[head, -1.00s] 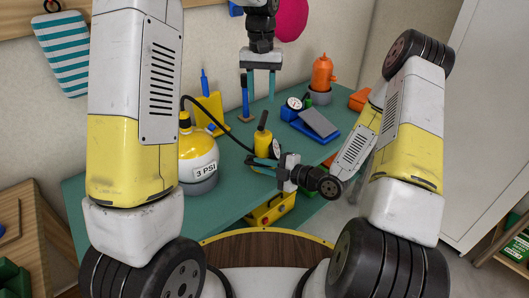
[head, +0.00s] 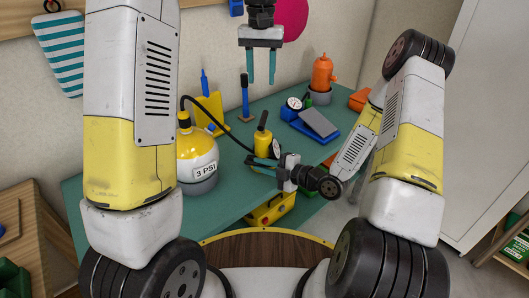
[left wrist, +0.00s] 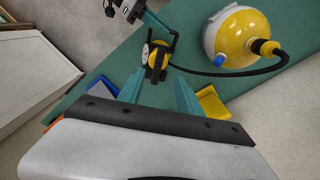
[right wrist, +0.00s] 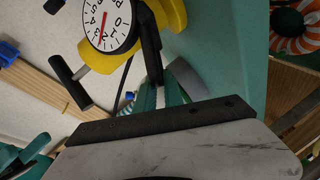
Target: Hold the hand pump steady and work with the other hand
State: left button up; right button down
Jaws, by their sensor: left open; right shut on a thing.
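The hand pump (head: 263,138) is yellow with a black handle and a round gauge, and stands upright near the table's front edge. My right gripper (head: 257,167) is shut on its lower part; in the right wrist view the pump's gauge (right wrist: 110,25) sits just beyond my right fingers (right wrist: 160,92). A black hose runs from the pump to the yellow-and-white tank (head: 197,156) labelled 3 PSI. My left gripper (head: 261,80) is open and empty, fingers down, above and behind the pump. The left wrist view shows the pump (left wrist: 158,62) beyond its parted fingers (left wrist: 159,92).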

pick_arm(q)
notch_tip(320, 180, up, 6)
send_over(262, 122)
jog(key=shift+w+f, duration=0.1)
jog(key=shift+f, duration=0.05)
jog(key=shift+c, duration=0.2)
dwell(0.4)
notch_tip(262, 122, down, 22)
jog(key=shift+r, duration=0.25)
jog(key=shift+c, duration=0.2)
dwell(0.4)
grip_shut()
